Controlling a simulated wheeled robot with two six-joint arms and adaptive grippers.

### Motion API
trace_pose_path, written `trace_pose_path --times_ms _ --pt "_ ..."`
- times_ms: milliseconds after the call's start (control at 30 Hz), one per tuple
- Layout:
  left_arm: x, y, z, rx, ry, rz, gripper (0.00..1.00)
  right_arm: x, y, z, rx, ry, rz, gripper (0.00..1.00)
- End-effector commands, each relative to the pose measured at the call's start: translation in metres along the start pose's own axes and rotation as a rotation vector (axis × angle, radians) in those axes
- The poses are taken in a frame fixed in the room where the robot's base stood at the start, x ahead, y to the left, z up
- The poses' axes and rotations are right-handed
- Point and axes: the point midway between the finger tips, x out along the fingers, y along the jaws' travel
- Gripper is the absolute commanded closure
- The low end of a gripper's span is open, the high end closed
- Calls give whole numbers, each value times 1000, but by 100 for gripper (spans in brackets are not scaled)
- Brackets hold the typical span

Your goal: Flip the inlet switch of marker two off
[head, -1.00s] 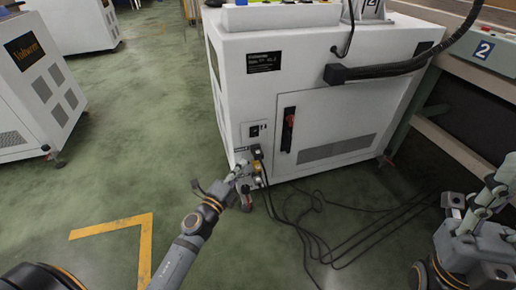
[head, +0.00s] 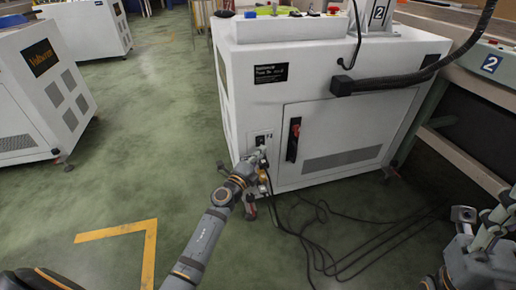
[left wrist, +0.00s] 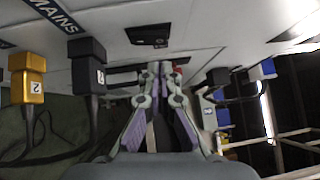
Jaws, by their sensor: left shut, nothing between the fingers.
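The white marker-two cabinet (head: 345,115) stands in front of me, with a "2" sign on its top. A small black switch (head: 260,139) sits on the inlet panel at its lower left; a black switch also shows in the left wrist view (left wrist: 150,36). My left gripper (head: 258,153) is shut and empty, close below that switch; the left wrist view shows its closed fingertips (left wrist: 160,68) just below the switch. I cannot tell whether they touch the panel. The switch's position is too small to read. My right gripper (head: 492,218) is partly visible at the right edge.
A black plug (left wrist: 88,65) and a yellow plug (left wrist: 27,75), both tagged "2", are beside the gripper. Black cables (head: 325,225) lie on the floor. A bench (head: 480,85) stands at right.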

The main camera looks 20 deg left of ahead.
Motion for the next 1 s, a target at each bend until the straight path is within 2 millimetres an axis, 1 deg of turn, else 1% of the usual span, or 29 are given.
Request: trace_pose_path --times_ms 33,200,567,667,767,833,867,933,1000 --pt "5 2 6 5 0 0 100 -4 -1 1 0 -1 -1 60" --pt "16 1 16 2 0 0 100 -7 -2 2 -2 -5 -4 60" --pt "17 1 19 0 0 1 100 -7 -2 2 -2 -6 -5 60" --pt "18 -2 20 -5 0 7 100 -1 -1 2 -2 -6 -4 60" --pt "21 -10 22 -26 0 28 100 19 3 0 4 -5 2 60" --pt "24 -14 25 -50 0 51 100 38 6 -2 12 -1 10 60" --pt "22 -3 23 -46 0 48 100 26 5 -3 15 4 9 60" --pt "22 -2 23 -45 -1 45 100 24 4 -6 15 12 6 60" --pt "22 -2 24 -44 -1 44 100 22 4 -3 15 5 5 60"
